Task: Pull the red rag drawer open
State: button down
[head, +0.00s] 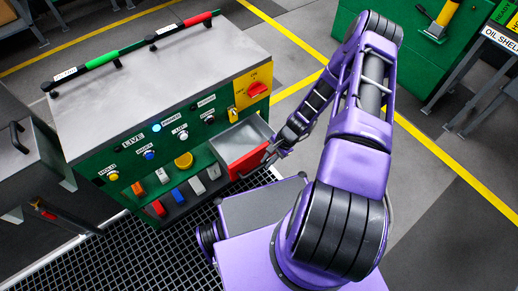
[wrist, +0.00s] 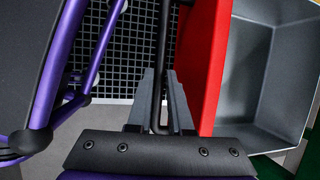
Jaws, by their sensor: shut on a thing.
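The red rag drawer (head: 246,162) stands pulled out from the right end of the green cabinet's front. Its grey, empty-looking inside (head: 243,136) shows from above. In the wrist view its red front (wrist: 207,60) is at the middle right, with the grey tray (wrist: 270,75) beyond it. My gripper (head: 273,152) is at the drawer's front. In the wrist view my gripper (wrist: 162,95) is shut on the dark bar handle (wrist: 164,50), with one finger on each side of it.
The green cabinet (head: 100,165) carries buttons, a yellow switch plate (head: 252,88) and several coloured switches below. Red and green handles lie along its top. Dark floor grating (head: 110,260) lies in front. Open floor with yellow lines (head: 290,90) is to the right.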

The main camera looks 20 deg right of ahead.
jog(key=shift+s+d, duration=0.3)
jog(key=shift+s, duration=0.55)
jog(key=c, duration=0.8)
grip_release()
jog(key=shift+c, duration=0.2)
jog(key=w+p+v, duration=0.1)
jog(key=p+v, duration=0.1)
jog(key=v, duration=1.5)
jog(key=shift+s+r+p, duration=0.2)
jog(key=shift+s+p, duration=0.1)
jog(key=shift+s, duration=0.15)
